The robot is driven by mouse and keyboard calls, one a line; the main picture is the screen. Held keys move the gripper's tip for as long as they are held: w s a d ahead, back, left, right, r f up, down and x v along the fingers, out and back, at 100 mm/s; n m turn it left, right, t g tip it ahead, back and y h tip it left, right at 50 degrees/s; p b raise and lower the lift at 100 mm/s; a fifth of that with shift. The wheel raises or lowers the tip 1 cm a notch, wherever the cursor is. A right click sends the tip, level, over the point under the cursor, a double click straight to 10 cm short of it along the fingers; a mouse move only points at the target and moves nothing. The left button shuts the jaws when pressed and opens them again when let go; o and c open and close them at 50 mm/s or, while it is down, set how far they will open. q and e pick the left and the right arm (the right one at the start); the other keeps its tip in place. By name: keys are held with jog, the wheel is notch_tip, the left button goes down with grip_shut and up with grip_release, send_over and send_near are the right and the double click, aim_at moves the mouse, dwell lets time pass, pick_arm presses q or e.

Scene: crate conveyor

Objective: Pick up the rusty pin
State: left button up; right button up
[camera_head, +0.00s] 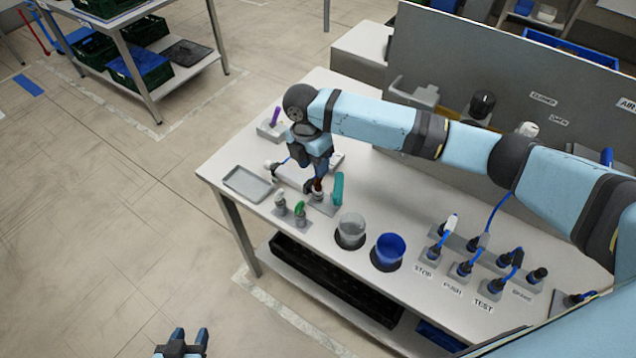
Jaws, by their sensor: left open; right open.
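The rusty pin (318,189) is a small reddish-brown pin standing in a grey holder on the table, partly hidden by my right gripper. My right gripper (314,183) points down over it with its jaws open. The fingers are right at the pin's top; I cannot tell whether they touch it. My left gripper (188,338) is open and empty at the bottom edge of the view, over the floor and well away from the table.
Close by stand a green pin (300,209), a pale pin (280,201) and a teal piece (338,187). A grey tray (248,184) lies to the left. A clear cup (352,228) and a blue cup (389,248) stand right, before several cabled plugs.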

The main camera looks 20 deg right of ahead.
aim_at(316, 180)
jog(key=shift+f, duration=0.25)
jog(key=f, duration=0.2)
jog(key=s+f+p, duration=0.1)
jog(key=f, duration=0.1)
jog(key=shift+d+f, duration=0.15)
jog(key=shift+f, duration=0.2)
jog(key=shift+w, duration=0.1)
grip_shut()
